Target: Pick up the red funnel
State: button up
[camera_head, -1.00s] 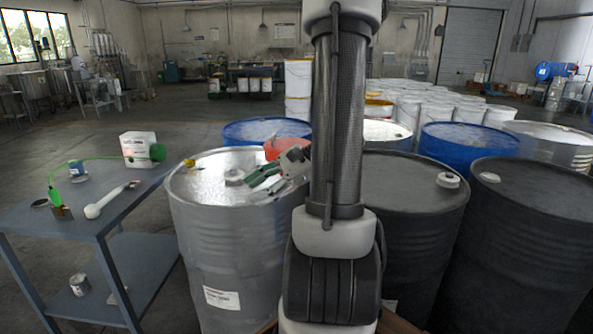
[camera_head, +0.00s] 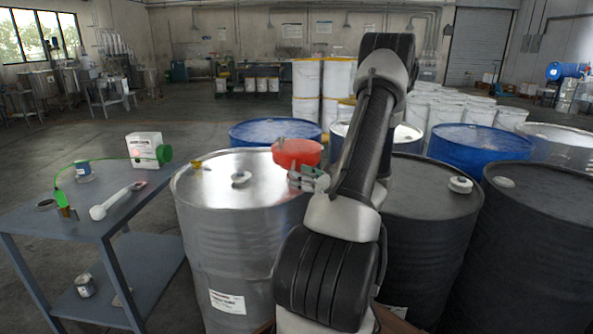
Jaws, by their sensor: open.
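The red funnel (camera_head: 297,152) sits at the back right of the silver drum's top (camera_head: 225,192), with its wide mouth facing up. My arm stands in front of the drums at the right of the funnel. My gripper (camera_head: 304,179) is open, just in front of the funnel's lower part. The gripper hides the bottom of the funnel. I cannot tell whether a finger touches it.
A grey-white bung (camera_head: 241,178) and a small yellow fitting (camera_head: 197,164) are on the silver drum's top. Dark drums (camera_head: 433,187) stand to the right and a blue drum (camera_head: 272,131) behind.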

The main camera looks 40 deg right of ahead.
jog(key=shift+w+a, duration=0.1)
jog(key=shift+w, duration=0.55)
grip_shut()
jog(key=shift+r, duration=0.1)
